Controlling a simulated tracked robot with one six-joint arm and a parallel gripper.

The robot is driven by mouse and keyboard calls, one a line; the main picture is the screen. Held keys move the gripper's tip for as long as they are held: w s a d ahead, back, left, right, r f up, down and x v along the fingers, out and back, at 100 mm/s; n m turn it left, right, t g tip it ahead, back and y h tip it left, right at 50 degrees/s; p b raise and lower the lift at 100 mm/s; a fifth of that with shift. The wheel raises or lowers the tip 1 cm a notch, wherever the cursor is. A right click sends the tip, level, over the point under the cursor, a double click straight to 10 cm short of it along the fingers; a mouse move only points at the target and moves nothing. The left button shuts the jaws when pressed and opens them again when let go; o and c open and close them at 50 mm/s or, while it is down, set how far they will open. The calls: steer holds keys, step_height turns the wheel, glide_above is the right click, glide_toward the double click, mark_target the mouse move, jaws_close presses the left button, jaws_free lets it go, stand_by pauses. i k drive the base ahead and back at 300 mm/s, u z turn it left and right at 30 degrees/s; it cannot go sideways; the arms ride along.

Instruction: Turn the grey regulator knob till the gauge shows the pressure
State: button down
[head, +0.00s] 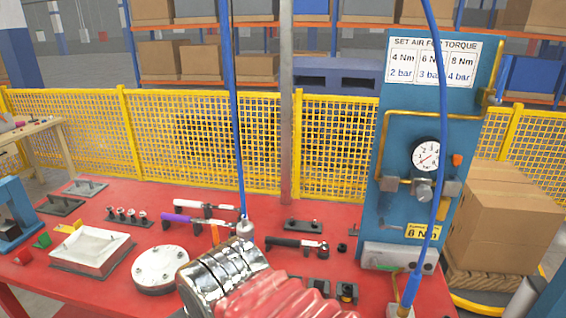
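The grey regulator knob (424,190) sits on the blue panel (400,90), just under the round white gauge (427,155). The gauge has a black rim and a red needle that appears to point toward the lower left; the exact reading is too small to tell. A sign (432,62) at the panel's top pairs 4 Nm with 2 bar, 6 Nm with 3 bar and 8 Nm with 4 bar. A yellow label (423,231) below the knob reads 8 Nm. My arm's chrome and red ribbed part shows at the bottom, left of the panel; no gripper fingers show.
A blue hose (438,130) hangs in front of the panel, just right of the knob. Brass pipe (383,140) runs around the gauge. The red table (330,210) carries torque tools (300,243), a white tray (90,250) and a round flange (160,268). Boxes (500,225) stand right.

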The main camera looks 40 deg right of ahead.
mark_target(423, 193)
steer(key=z, duration=2.4)
